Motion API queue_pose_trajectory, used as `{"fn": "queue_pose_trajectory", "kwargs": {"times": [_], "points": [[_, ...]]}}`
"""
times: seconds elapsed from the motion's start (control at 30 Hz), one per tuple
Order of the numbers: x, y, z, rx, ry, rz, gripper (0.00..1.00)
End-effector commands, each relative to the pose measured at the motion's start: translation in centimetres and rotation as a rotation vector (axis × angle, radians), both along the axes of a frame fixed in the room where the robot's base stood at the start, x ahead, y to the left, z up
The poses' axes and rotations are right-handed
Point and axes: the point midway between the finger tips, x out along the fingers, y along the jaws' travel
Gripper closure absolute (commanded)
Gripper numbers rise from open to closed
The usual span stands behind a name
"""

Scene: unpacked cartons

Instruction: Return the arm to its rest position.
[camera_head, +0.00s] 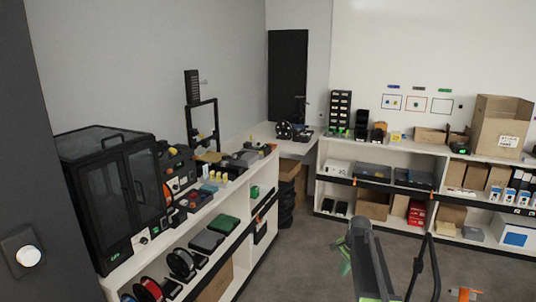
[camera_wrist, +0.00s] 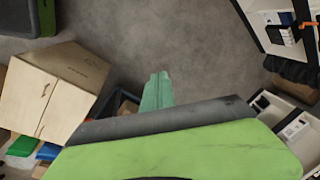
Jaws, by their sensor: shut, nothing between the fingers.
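My arm (camera_head: 368,262) stands up from the bottom edge of the head view, right of the middle, dark grey with green parts. It is over the open grey floor, apart from the shelves. In the wrist view my gripper (camera_wrist: 157,90) shows as a narrow green tip, shut and empty, pointing at bare floor. A broad green and grey part of mine fills the bottom of that view and hides what lies below it.
A low shelf unit (camera_head: 246,213) with spools and cases runs along the left, bearing a black glass-doored cabinet (camera_head: 107,195). Shelves with cartons (camera_head: 502,124) line the back wall. In the wrist view a large carton (camera_wrist: 75,68) stands left of my gripper. Grey floor (camera_head: 310,255) is clear between.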

Motion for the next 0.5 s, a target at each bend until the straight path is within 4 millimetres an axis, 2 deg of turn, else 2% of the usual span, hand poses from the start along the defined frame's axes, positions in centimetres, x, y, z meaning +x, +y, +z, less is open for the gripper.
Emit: {"fn": "queue_pose_trajectory", "kwargs": {"times": [0.03, 0.1, 0.17, 0.2, 0.27, 0.3, 0.4, 0.5], "points": [[-3.1, 4.3, -0.8, -0.015, 0.014, 0.103, 1.0], [-6.9, 9.1, -1.4, -0.042, 0.036, 0.265, 1.0], [-10.5, 12.3, -1.8, -0.067, 0.055, 0.411, 1.0], [-13.0, 13.8, -2.0, -0.083, 0.071, 0.509, 1.0], [-16.3, 14.9, -2.1, -0.105, 0.092, 0.638, 1.0], [-18.1, 14.9, -2.1, -0.118, 0.105, 0.71, 1.0], [-21.7, 14.3, -2.0, -0.139, 0.137, 0.878, 1.0], [-22.4, 14.0, -2.0, -0.15, 0.157, 1.014, 1.0]]}}
